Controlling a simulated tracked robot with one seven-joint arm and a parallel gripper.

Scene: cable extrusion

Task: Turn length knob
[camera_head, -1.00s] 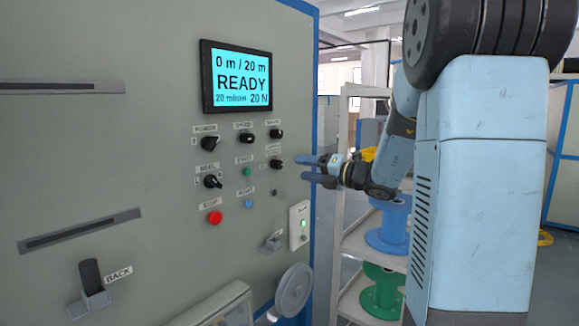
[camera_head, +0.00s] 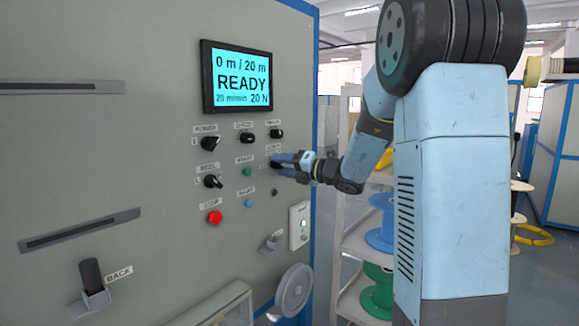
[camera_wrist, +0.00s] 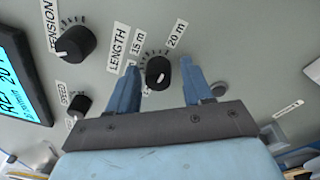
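The length knob (camera_wrist: 158,72) is black and sits on the grey panel under a "LENGTH" label, with "15 m" and "20 m" marks beside it in the wrist view. My gripper (camera_wrist: 156,85) has its two blue fingers apart, one on each side of the knob, with a gap visible on both sides. In the head view my gripper (camera_head: 283,162) is at the panel and mostly covers the knob. The screen (camera_head: 240,77) reads "0 m / 20 m READY".
The tension knob (camera_wrist: 75,44) and speed knob (camera_wrist: 76,106) are close by on the panel. Green (camera_head: 247,172), blue (camera_head: 249,203) and red (camera_head: 215,217) buttons lie left of and below my gripper. A shelf with spools (camera_head: 380,238) stands to the right.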

